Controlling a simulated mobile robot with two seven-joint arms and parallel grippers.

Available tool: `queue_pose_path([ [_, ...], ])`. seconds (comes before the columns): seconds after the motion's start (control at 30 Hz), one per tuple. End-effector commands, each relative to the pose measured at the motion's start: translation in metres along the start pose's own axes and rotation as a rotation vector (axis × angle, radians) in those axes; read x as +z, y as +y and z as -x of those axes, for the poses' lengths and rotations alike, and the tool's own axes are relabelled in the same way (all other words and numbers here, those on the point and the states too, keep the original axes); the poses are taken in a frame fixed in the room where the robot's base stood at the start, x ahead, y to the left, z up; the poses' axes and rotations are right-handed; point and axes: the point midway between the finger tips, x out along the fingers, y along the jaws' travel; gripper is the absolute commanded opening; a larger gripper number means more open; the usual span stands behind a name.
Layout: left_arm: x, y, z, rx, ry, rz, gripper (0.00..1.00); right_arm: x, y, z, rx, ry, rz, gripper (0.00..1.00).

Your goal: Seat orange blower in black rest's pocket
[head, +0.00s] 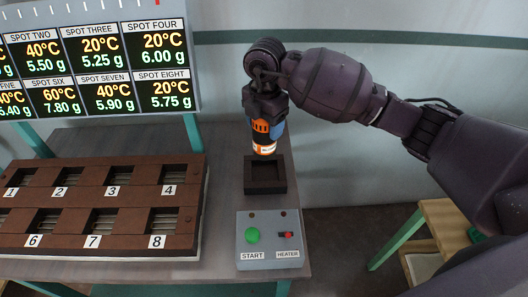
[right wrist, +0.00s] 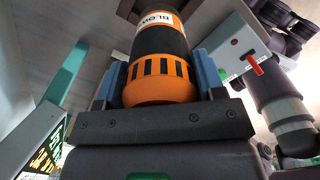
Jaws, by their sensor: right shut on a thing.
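The blower's lower end is just above or at the rest's back edge; I cannot tell the exact gap. My left gripper is not in view.
A grey control box (head: 268,240) with a green START button and a red HEATER switch stands in front of the rest. A brown numbered rack (head: 100,199) fills the table's left. A display board (head: 95,60) stands behind it. The table's right edge is close to the box.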

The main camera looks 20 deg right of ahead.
Motion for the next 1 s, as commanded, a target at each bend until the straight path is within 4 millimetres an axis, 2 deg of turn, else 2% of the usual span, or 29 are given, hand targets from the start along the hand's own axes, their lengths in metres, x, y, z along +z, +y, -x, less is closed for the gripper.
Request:
queue_pose_path([
  [0.03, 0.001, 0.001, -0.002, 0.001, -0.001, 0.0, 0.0, 0.0, 0.0, -0.012, -0.002, 0.002, 0.0, 0.1],
  [0.1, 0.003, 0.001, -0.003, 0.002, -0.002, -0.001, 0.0, 0.0, 0.0, -0.023, -0.001, 0.002, 0.0, 0.1],
  [0.23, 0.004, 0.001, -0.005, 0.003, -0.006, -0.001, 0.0, 0.0, 0.0, -0.035, 0.001, 0.0, -0.001, 0.1],
  [0.47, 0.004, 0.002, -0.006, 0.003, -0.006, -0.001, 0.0, 0.0, 0.0, -0.044, 0.002, 0.0, 0.0, 0.1],
  [0.8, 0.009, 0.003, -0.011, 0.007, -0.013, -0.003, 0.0, 0.0, 0.0, -0.092, -0.002, 0.002, -0.001, 0.1],
  [1.0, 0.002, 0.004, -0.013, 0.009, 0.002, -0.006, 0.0, 0.0, 0.001, -0.095, 0.004, -0.001, 0.0, 0.1],
])
